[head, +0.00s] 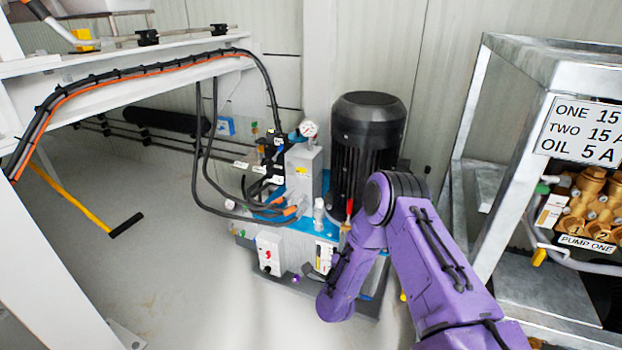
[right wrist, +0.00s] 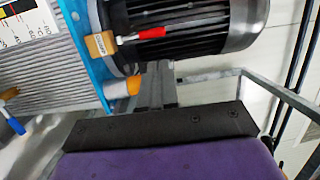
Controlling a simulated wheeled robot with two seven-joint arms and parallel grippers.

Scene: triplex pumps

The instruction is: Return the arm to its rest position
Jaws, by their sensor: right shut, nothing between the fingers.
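My right arm (head: 432,262) is purple and comes in from the lower right of the head view, bent at a joint in front of the pump unit. My right gripper (right wrist: 160,72) shows in the right wrist view as two grey fingers close together, with nothing between them. Its fingertips point toward the black motor (right wrist: 200,20); I cannot tell the exact gap. In the head view the fingers are not clear. My left gripper is not in view.
The hydraulic unit with its black motor (head: 366,140) stands just behind my arm. A red-handled valve (right wrist: 128,38) and an orange-tipped fitting (right wrist: 120,88) are near the fingers. A metal frame (head: 500,240) stands at the right. The floor (head: 170,250) at left is mostly clear.

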